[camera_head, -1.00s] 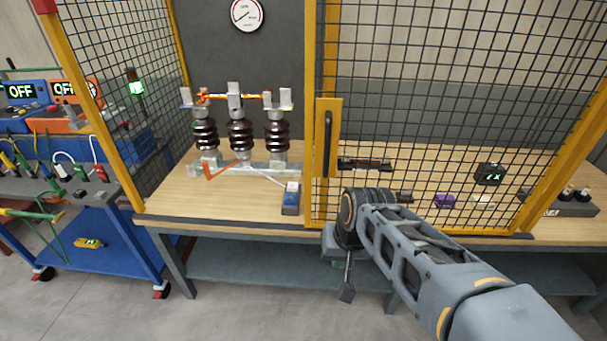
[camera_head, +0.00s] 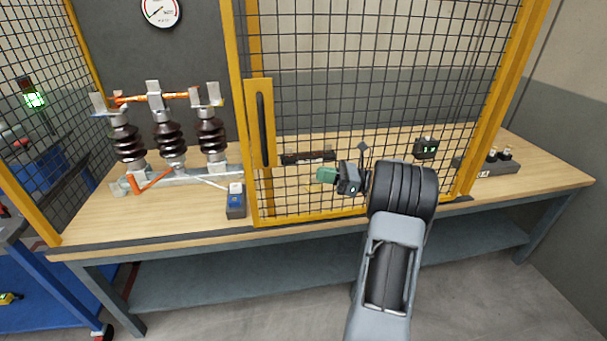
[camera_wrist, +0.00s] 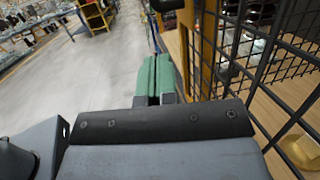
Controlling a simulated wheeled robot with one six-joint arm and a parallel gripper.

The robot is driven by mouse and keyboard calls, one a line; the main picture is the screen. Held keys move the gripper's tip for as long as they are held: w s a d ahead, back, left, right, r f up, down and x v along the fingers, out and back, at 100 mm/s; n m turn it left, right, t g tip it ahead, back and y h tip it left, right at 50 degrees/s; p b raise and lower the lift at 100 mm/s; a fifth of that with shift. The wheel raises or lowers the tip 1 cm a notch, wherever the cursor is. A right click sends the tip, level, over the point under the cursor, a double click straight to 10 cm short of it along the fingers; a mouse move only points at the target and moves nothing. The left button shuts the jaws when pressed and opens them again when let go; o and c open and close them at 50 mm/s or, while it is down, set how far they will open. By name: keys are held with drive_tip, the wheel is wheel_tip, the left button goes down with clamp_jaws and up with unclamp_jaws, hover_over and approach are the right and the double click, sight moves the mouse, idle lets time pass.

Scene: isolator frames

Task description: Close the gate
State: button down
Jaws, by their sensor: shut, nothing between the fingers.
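The gate (camera_head: 350,110) is a yellow-framed black mesh panel at the front of the bench. It covers the right part of the enclosure, and the left part in front of the insulators is open. Its black handle (camera_head: 262,130) is on a yellow plate at the gate's left edge. My gripper (camera_head: 320,175) has green fingers, shut and empty, pointing left in front of the mesh, right of and below the handle. In the wrist view the green fingers (camera_wrist: 154,78) are together, with the yellow frame and mesh close on the right. Whether they touch the mesh I cannot tell.
Brown insulators (camera_head: 170,143) with orange bars stand on the wooden bench in the open part. A blue cart (camera_head: 45,270) stands at left. Grey floor is free in front.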

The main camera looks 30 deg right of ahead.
sight(277, 167)
drive_tip(key=x, duration=1.3)
drive_tip(key=shift+s, duration=0.1)
drive_tip(key=shift+a, duration=0.1)
